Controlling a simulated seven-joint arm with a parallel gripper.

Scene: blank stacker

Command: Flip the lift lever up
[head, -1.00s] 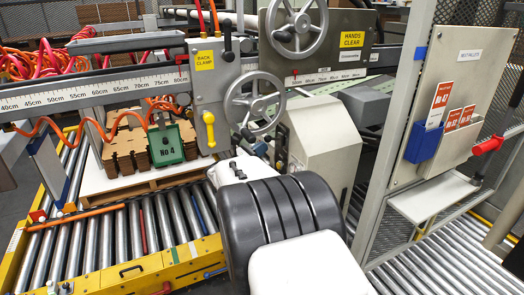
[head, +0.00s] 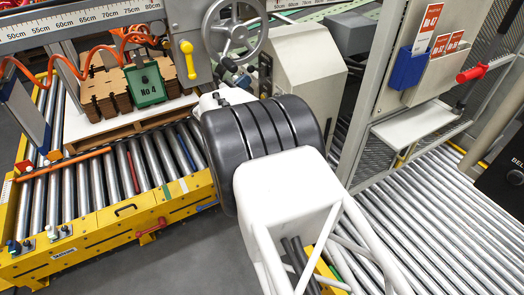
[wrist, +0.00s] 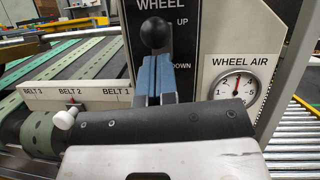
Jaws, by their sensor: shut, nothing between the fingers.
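A lever with a round black knob (wrist: 154,33) stands on a black panel (wrist: 186,45) in the wrist view. The panel reads "WHEEL" at the top, with "UP" and "DOWN" to the right of the lever. My gripper (wrist: 155,60) has its blue fingers together and empty, pointing at the lever from in front. The knob shows just above the fingertips. The fingers hide the lever's lower part, and I cannot tell whether they touch it.
A gauge marked "WHEEL AIR" (wrist: 236,90) is right of the lever. Green belts (wrist: 60,75) lie to the left. In the head view, a beige housing (head: 305,70), a handwheel (head: 234,28) and a yellow-handled lever (head: 187,58) stand near my arm. A roller conveyor (head: 440,200) is at right.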

